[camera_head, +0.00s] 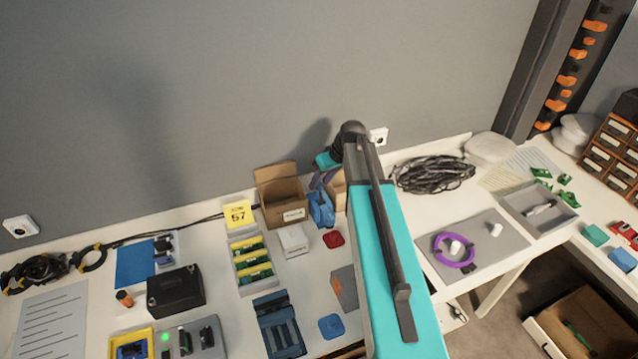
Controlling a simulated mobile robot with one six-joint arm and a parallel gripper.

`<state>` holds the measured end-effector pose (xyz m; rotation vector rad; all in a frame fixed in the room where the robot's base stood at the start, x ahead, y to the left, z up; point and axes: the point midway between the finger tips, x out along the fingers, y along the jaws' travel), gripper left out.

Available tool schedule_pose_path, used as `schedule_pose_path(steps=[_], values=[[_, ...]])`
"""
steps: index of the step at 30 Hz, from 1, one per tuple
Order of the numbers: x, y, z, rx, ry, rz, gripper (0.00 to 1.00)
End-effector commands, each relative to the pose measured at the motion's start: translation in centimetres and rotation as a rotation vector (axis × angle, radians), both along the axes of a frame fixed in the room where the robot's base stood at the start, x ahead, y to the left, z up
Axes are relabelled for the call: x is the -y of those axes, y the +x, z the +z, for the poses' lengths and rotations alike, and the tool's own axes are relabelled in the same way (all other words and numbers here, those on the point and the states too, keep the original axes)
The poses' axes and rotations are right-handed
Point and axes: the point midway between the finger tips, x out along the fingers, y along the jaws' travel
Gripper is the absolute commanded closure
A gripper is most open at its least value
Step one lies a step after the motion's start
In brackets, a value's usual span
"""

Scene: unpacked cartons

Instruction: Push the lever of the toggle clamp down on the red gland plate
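A small red piece (333,239) lies on the white bench, just right of a white box. It may be the red gland plate, but it is too small to tell, and I can make out no toggle clamp or lever on it. More red parts (625,234) lie at the far right edge; their kind is unclear too. My teal arm reaches from the bottom up to the back of the bench. My gripper (322,179) shows only partly at its far end, by the cartons and above a blue item. Its fingers are too small and hidden to read.
An open carton (283,200) stands at the back, left of my gripper. A black cable coil (432,174) lies right of my arm, behind a grey mat (478,263) with a purple ring (440,256). A black box (175,291) and trays crowd the left.

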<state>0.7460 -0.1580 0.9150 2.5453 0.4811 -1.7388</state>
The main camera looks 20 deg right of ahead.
Motion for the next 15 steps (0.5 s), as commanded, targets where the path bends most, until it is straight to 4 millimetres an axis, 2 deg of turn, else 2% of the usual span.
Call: schedule_pose_path(steps=[9, 15], values=[[-0.6, 0.8, -2.1, -0.001, 0.001, 0.001, 0.63], [-0.6, 0.9, -2.4, 0.000, 0.000, -0.001, 0.63]])
